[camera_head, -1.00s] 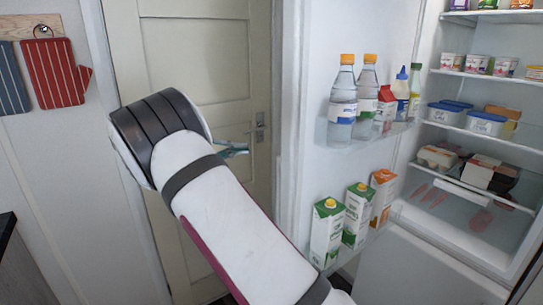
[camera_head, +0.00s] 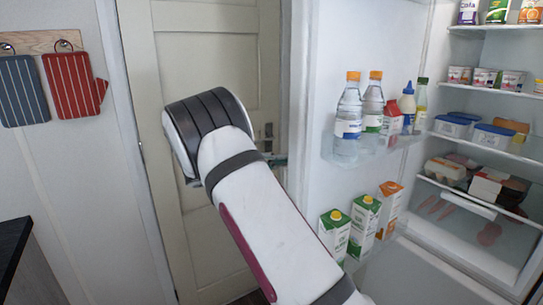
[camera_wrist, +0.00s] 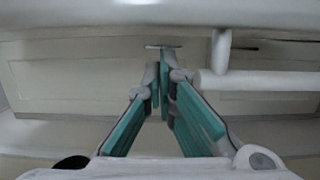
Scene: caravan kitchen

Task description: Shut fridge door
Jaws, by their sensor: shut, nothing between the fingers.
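The white fridge door (camera_head: 345,32) stands wide open in the head view, its inner side facing me. Its shelves hold bottles and cartons. The open fridge (camera_head: 433,65) is to its right.
A closed cream room door (camera_head: 215,40) is behind my arm. A dark counter (camera_head: 12,245) stands at lower left. Water bottles (camera_head: 348,120) and cartons (camera_head: 335,232) fill the door shelves.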

